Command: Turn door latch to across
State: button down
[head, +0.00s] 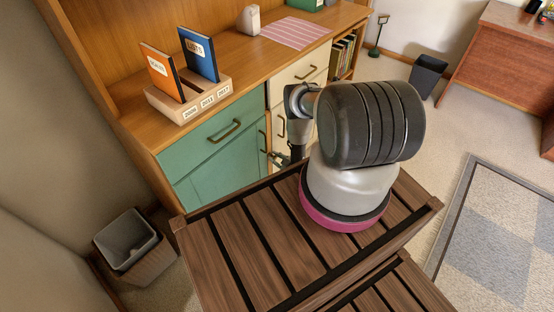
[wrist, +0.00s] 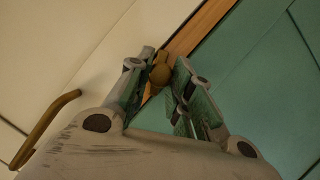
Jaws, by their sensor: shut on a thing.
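The door latch (wrist: 160,74) shows in the wrist view as a small brown rounded piece at the wooden strip between a green door (wrist: 255,75) and a cream front. My gripper (wrist: 161,78) is shut on the latch, one finger on each side. In the head view my gripper (head: 281,158) is low against the cabinet front, partly behind my arm. The green door (head: 215,170) looks closed there; the latch itself cannot be made out.
A brown bar handle (wrist: 45,125) stands out from the cream front, left of my gripper. The cabinet top carries a wooden block (head: 190,100) with an orange and a blue book. A grey bin (head: 128,242) stands on the floor at left. Carpet lies open at right.

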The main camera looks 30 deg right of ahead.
jog(key=shift+n, duration=0.3)
jog(key=c, duration=1.3)
grip_release()
jog(key=shift+o, duration=0.2)
jog(key=v, duration=1.2)
jog(key=shift+a, duration=0.15)
